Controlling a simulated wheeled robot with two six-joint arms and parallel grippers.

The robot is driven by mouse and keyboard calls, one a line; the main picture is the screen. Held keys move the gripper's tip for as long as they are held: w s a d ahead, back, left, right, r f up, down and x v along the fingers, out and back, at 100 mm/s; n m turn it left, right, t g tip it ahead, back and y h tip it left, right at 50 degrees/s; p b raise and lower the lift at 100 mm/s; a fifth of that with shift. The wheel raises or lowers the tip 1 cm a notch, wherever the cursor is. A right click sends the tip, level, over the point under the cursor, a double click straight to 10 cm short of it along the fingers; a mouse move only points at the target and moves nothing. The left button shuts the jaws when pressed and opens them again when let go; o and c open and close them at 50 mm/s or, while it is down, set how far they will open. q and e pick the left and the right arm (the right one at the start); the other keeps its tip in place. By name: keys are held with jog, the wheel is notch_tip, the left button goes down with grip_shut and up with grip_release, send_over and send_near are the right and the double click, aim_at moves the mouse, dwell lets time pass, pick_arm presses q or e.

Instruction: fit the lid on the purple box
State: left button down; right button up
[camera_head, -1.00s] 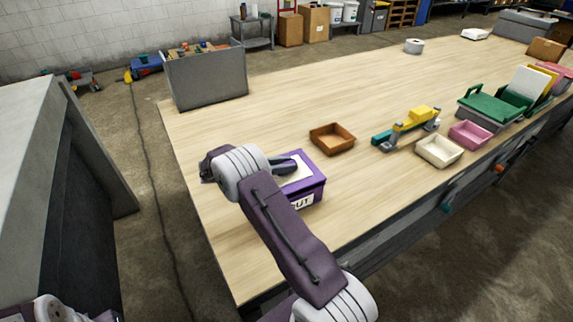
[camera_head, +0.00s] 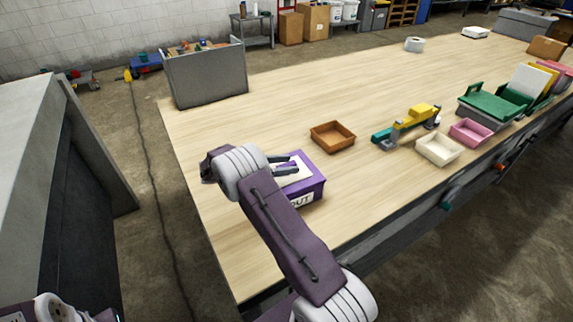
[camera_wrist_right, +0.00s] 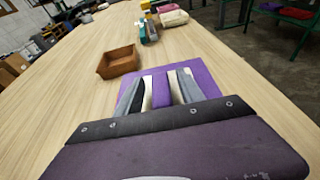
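The purple box (camera_head: 315,191) stands upright near the table's front left, with a white label ending in "UT" on its front. A purple lid (camera_head: 308,165) with a pale top panel lies over it; it also shows in the right wrist view (camera_wrist_right: 203,66). Whether it is fully seated I cannot tell. My right gripper (camera_head: 286,165) is low over the lid with its fingers apart. In the right wrist view the fingers (camera_wrist_right: 161,90) stand either side of a raised purple strip, with pale gaps beside it. My arm hides the box's left part.
A brown tray (camera_head: 333,146) lies just behind the box. A yellow and teal object (camera_head: 410,121), a cream tray (camera_head: 439,160) and a pink tray (camera_head: 471,142) are to the right. A grey bin (camera_head: 206,87) stands at the far left.

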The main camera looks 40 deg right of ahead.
jog(key=shift+r, duration=0.1)
jog(key=shift+r, duration=0.45)
jog(key=v, duration=1.2)
jog(key=shift+r, duration=0.15)
